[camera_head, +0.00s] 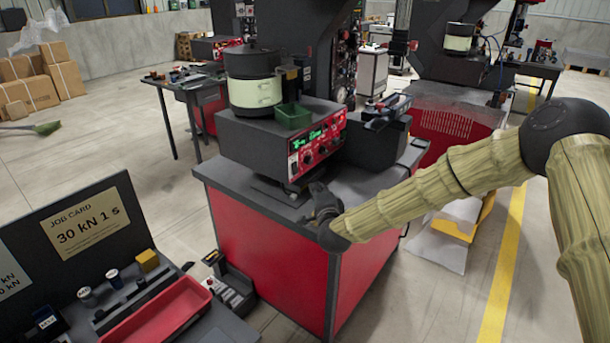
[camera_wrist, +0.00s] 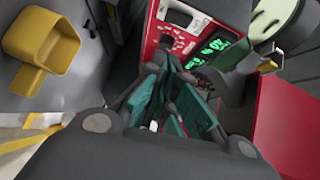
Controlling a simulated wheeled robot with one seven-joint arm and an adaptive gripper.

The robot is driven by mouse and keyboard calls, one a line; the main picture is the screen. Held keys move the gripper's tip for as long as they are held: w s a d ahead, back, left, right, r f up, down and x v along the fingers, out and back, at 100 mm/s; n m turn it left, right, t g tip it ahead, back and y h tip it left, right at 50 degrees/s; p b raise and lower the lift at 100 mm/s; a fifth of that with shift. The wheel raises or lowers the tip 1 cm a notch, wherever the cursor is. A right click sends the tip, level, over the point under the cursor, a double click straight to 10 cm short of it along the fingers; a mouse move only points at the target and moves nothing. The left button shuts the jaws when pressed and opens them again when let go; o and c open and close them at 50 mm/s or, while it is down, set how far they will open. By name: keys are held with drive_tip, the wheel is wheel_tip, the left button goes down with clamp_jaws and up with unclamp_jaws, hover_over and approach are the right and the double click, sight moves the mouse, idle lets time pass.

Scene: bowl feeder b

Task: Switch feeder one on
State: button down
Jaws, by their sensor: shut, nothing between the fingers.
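A bowl feeder with a pale green and black bowl (camera_head: 253,92) stands on a dark box on the red bench. Its red control panel (camera_head: 312,150) has a lit green display (camera_head: 318,132) and several knobs. In the wrist view the red panel (camera_wrist: 155,22) is close ahead, with a knob (camera_wrist: 166,40) and lit green digits (camera_wrist: 214,46). My gripper (camera_head: 318,190) is shut and empty, just in front of and below the panel. In the wrist view its fingers (camera_wrist: 165,58) point at the panel and hide part of it. I cannot tell whether they touch it.
A green bin (camera_head: 292,115) sits on the feeder box. A dark unit (camera_head: 375,140) stands right of it on the bench (camera_head: 275,250). A yellow scoop-like container (camera_wrist: 40,52) shows in the wrist view. A job card (camera_head: 85,222) and red tray (camera_head: 160,310) are at lower left.

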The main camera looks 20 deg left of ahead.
drive_tip(key=w+a+f+p, duration=0.1)
drive_tip(key=w+a+p, duration=0.2)
drive_tip(key=w+a, duration=0.3)
drive_tip(key=shift+x, duration=0.9)
drive_tip(key=s+d+f+b, duration=0.1)
drive_tip(key=s+d+b, duration=0.4)
drive_tip(key=s, duration=0.5)
drive_tip(key=d, duration=0.2)
drive_tip(key=shift+d+f+b, duration=0.3)
drive_tip(key=shift+d+b, duration=0.05)
drive_tip(key=shift+b, duration=0.05)
